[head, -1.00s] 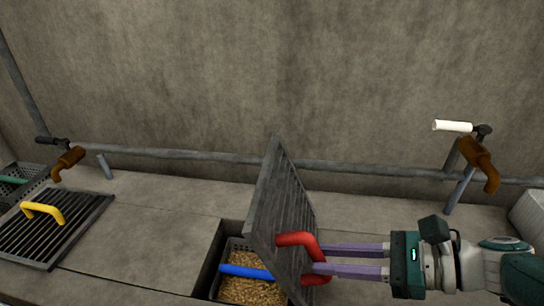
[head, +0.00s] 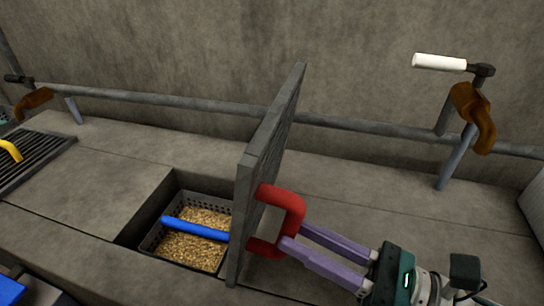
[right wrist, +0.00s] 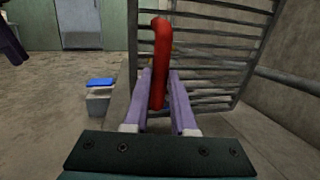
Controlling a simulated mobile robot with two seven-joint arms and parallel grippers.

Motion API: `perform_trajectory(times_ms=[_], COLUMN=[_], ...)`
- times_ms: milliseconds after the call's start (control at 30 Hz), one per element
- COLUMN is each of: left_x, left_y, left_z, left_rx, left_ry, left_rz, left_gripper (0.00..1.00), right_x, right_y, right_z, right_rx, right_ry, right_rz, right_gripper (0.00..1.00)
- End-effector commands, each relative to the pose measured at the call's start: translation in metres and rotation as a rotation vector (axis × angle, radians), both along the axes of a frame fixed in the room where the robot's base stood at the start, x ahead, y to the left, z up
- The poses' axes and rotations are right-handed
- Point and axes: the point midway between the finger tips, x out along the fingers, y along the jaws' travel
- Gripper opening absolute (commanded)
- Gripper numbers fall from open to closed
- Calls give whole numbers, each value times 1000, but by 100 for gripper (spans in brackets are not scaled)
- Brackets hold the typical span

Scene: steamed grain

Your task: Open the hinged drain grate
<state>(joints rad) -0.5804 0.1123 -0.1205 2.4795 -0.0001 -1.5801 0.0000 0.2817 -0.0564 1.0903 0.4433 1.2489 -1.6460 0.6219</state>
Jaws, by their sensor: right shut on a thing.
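The hinged drain grate (head: 262,165) stands about upright, edge-on, at the right side of its open pit in the head view. Its red handle (head: 291,207) sticks out to the right, and it also shows in the right wrist view (right wrist: 160,62) in front of the slats. My right gripper (head: 287,241) is shut on the red handle, its purple fingers either side of it. In the pit is a dark perforated basket (head: 155,236) of grain (head: 195,246) with a blue handle (head: 190,228). My left gripper is not in view.
A second, closed grate (head: 38,158) with a yellow handle (head: 10,150) lies at the left. A pipe (head: 180,104) runs along the wall. A brown tap (head: 472,115) with a white lever (head: 438,62) stands at the right. The counter right of the grate is clear.

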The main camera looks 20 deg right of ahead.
Motion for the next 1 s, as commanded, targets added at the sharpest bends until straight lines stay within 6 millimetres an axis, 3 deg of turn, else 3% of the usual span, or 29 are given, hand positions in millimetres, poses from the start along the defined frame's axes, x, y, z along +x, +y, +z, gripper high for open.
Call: perform_trajectory(times_ms=[367,400,633,1000], left_x=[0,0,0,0], left_y=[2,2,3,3], left_z=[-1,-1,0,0], left_rx=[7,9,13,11], left_ry=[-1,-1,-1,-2], left_rz=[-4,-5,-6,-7], left_gripper=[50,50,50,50], right_x=[0,0,0,-3], right_y=[0,0,1,-2], right_z=[-2,-2,-1,-2], right_rx=[-4,-4,-1,0], right_ry=[3,2,1,1], right_rz=[-1,-1,0,1], right_gripper=[0,29,55,55])
